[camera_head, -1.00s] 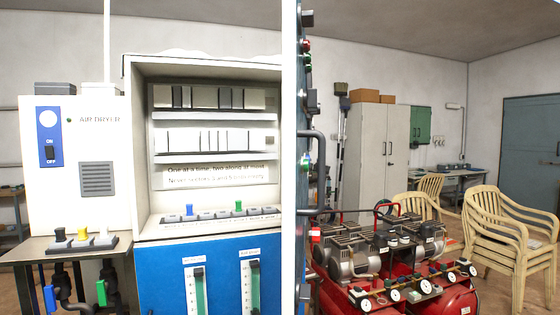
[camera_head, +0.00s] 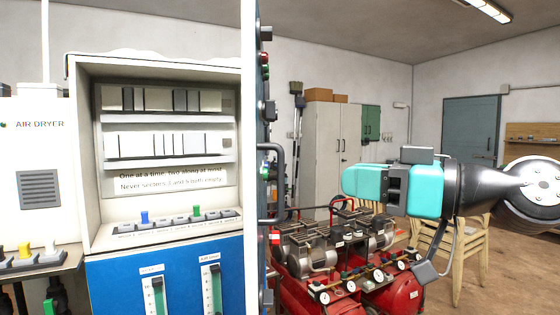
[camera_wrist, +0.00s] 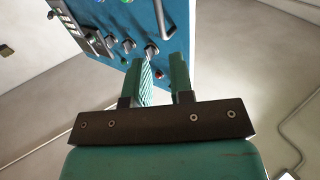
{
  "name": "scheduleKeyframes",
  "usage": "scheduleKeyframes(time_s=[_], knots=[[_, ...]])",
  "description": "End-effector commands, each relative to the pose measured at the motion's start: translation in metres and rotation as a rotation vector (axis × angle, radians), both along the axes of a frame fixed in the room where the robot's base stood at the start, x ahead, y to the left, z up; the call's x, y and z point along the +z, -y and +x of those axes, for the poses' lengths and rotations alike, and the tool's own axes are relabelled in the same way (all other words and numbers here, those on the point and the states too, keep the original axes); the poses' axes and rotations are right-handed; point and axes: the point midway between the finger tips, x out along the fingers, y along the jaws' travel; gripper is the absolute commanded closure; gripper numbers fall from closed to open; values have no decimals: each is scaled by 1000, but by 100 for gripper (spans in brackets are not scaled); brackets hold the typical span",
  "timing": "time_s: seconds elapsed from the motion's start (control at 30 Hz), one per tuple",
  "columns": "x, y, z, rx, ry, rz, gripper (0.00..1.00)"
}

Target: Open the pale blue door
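A grey-blue door (camera_head: 470,137) stands shut in the far back wall, right of centre in the head view. A nearer blue panel (camera_head: 264,90) shows almost edge-on, with knobs and a dark bar handle (camera_head: 279,165). I cannot tell which of these is the pale blue door. My gripper (camera_head: 346,182) points left toward the panel, apart from the handle. In the wrist view, a blue panel (camera_wrist: 115,18) with knobs and a pale handle (camera_wrist: 161,20) lies beyond my gripper (camera_wrist: 158,65). Its green fingers stand apart with nothing between them.
A red compressor set (camera_head: 345,265) stands low below my arm. Wooden chairs (camera_head: 465,245) are behind my arm at right. A white and blue cabinet (camera_head: 165,250) fills the left. A pale locker (camera_head: 322,140) stands at the back. Bare floor shows at far right.

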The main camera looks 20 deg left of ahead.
Motion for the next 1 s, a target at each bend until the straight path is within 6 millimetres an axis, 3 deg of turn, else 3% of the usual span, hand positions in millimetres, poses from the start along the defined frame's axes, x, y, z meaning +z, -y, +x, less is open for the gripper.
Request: scheduleKeyframes(time_s=[0.3,0.5,0.7,1.0], knots=[[5,-74,12,5,-2,-4,78],[3,-107,20,3,-3,-3,78],[1,-122,23,1,-2,-3,78],[-1,-123,24,0,-2,-3,78]])
